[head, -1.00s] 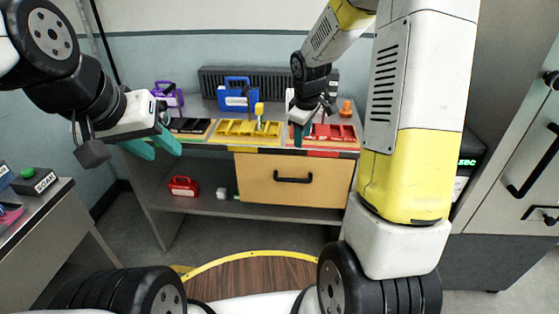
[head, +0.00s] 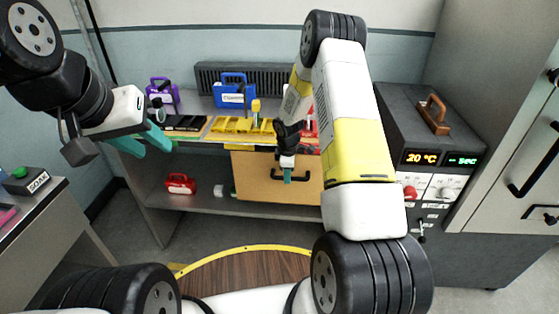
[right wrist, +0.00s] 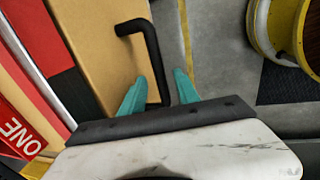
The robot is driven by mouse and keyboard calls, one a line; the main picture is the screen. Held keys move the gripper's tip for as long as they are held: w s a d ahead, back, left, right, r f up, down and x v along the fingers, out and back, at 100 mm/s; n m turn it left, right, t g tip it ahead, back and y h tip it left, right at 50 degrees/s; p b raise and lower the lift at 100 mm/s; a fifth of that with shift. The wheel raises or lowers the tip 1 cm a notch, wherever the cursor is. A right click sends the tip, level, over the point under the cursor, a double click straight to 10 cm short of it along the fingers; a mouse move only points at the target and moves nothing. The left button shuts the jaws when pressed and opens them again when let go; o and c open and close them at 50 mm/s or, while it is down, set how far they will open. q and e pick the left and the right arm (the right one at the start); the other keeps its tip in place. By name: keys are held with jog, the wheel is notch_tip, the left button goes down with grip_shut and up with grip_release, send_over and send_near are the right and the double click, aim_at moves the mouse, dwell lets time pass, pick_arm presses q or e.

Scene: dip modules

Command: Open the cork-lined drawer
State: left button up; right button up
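The drawer (head: 252,185) has a plain tan front under the bench top and looks shut; its inside and any cork lining are hidden. Its black bar handle (right wrist: 150,45) shows in the right wrist view. My right gripper (head: 287,177) is at the handle, pointing down in front of the drawer. In the right wrist view its teal fingers (right wrist: 160,90) are apart, one on each side of the handle bar, with gaps visible. My left gripper (head: 145,143) is open and empty, left of the bench.
Yellow trays (head: 240,125) and a black tray (head: 185,122) line the bench top. Blue (head: 233,95) and purple (head: 160,92) cases stand behind. A red case (head: 181,184) sits on the lower shelf. A grey unit with displays (head: 420,158) stands right. Floor before the drawer is clear.

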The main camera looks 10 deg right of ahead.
jog(key=shift+w+f, duration=0.1)
jog(key=shift+f, duration=0.5)
jog(key=shift+c, duration=0.2)
grip_shut()
dwell(0.9)
